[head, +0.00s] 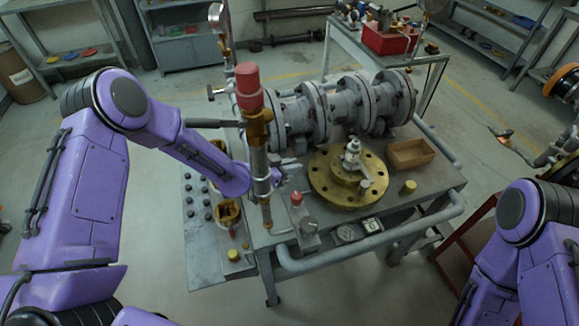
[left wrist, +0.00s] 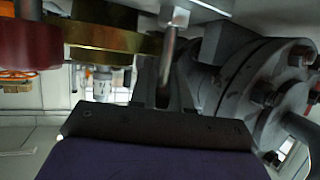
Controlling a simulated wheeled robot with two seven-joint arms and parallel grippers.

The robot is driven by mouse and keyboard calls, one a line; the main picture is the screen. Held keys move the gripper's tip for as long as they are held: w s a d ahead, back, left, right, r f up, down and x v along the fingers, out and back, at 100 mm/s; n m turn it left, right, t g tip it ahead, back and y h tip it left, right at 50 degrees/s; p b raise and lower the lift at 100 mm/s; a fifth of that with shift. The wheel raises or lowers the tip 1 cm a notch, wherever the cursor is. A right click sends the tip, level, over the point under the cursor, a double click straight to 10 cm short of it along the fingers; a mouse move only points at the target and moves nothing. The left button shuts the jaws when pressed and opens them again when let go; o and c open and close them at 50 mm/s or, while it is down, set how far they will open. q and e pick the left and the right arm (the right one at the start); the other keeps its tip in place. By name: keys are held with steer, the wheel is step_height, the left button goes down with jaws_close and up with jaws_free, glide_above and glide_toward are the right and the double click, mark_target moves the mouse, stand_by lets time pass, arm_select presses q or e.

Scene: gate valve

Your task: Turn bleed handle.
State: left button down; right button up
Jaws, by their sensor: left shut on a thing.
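A brass bleed fitting with a red cap (head: 250,85) stands upright at the left end of the grey flanged valve (head: 345,108) on the bench. My left gripper (head: 276,177) is low beside the brass stem (head: 261,165), which partly hides its fingers. In the left wrist view its fingers (left wrist: 162,85) are shut on a thin grey rod, which looks like the bleed handle (left wrist: 169,50). The handle cannot be made out clearly in the head view. A brass body (left wrist: 105,38) and a red part (left wrist: 28,38) show to the left of the rod. My right gripper is not in view.
A round brass flange (head: 322,183) with a small fitting and a wooden tray (head: 410,153) lie right of the gripper on the bench. A grey tube rail (head: 370,246) runs along the bench front. A button panel (head: 200,225) lies at the left.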

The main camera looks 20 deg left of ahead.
arm_select(q)
steer(key=shift+m+g+h+b, duration=0.35)
steer(key=shift+m+g+h, duration=0.45)
steer(key=shift+m, duration=0.1)
steer(key=shift+s+d+m+g+h, duration=0.2)
steer(key=shift+m+g+h, duration=0.4)
steer(key=shift+m+g, duration=0.4)
steer(key=c, duration=1.2)
jaws_free()
steer(key=shift+s+a, duration=0.1)
steer(key=b+v, duration=0.2)
steer(key=v, duration=0.8)
steer(key=shift+s+a, duration=0.15)
